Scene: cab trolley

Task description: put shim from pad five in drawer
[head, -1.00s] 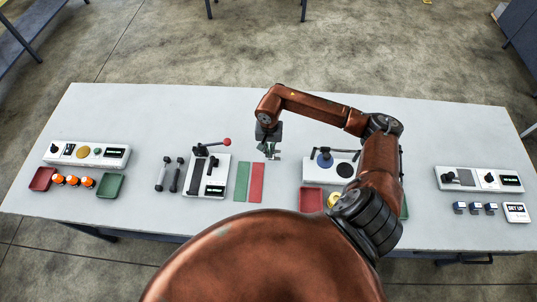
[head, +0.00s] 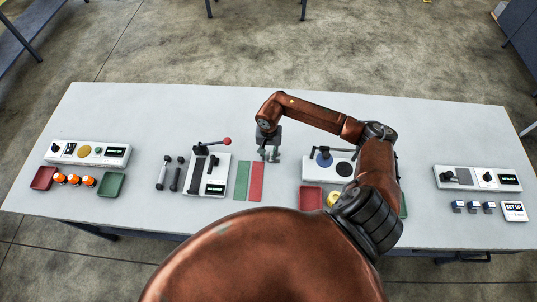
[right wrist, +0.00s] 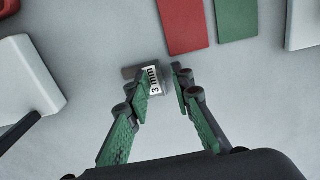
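The shim is a small grey block with a white label reading "3 mm" (right wrist: 154,80), on the pale table top in the right wrist view. My right gripper (right wrist: 163,72) is open, with its green-padded fingers pointing at the block. The left finger overlaps part of the block, whose dark end shows beyond that finger. The right fingertip is beside the label. I cannot tell whether either finger touches it. In the head view my right gripper (head: 269,157) is just above the table, behind the red mat. The shim is not clear there. No drawer or numbered pad is identifiable. My left gripper is not in view.
A red mat (head: 257,182) and a green mat (head: 242,181) lie in front of the gripper. A lever fixture (head: 206,175) stands to the left.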

